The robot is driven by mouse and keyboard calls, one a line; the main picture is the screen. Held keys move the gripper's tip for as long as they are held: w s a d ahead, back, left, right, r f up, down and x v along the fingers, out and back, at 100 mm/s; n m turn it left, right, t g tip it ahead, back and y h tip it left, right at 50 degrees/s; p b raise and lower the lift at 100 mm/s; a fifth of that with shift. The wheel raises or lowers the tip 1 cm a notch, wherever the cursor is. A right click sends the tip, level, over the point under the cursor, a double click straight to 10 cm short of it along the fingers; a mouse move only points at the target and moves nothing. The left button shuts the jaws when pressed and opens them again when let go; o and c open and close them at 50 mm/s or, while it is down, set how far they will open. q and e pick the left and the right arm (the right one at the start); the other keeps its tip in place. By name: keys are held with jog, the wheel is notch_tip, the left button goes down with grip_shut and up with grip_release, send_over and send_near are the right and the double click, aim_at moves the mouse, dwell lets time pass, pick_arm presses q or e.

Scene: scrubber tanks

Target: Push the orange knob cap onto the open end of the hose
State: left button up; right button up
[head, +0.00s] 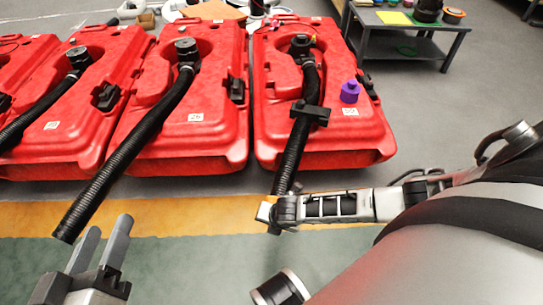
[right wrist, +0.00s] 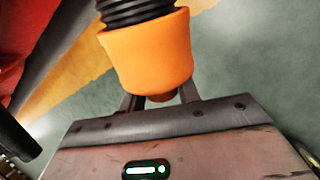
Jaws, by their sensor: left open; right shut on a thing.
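The orange knob cap (right wrist: 148,52) sits at the end of a black ribbed hose (right wrist: 133,10) in the right wrist view. The hose end meets or enters the cap's wide mouth; how deep it goes is hidden. My right gripper (right wrist: 160,98) is shut on the cap's small knob. In the head view this hose (head: 291,150) hangs from the right red tank (head: 275,125) down to my right gripper (head: 268,212), and the cap cannot be made out there. My left gripper (head: 108,224) is open and empty at the lower left.
Another black hose (head: 130,148) hangs from the middle red tank (head: 215,140), its end over the floor near my left gripper. A purple cap (head: 350,93) is on the right tank. A low grey table (head: 420,42) stands at the back right. The green floor in front is clear.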

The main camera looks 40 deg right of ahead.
jog(key=shift+w+d+r, duration=0.3)
jog(key=shift+w+d, duration=0.35)
jog(key=shift+d, duration=0.2)
jog(key=o, duration=1.6)
jog(key=shift+s+a, duration=0.1)
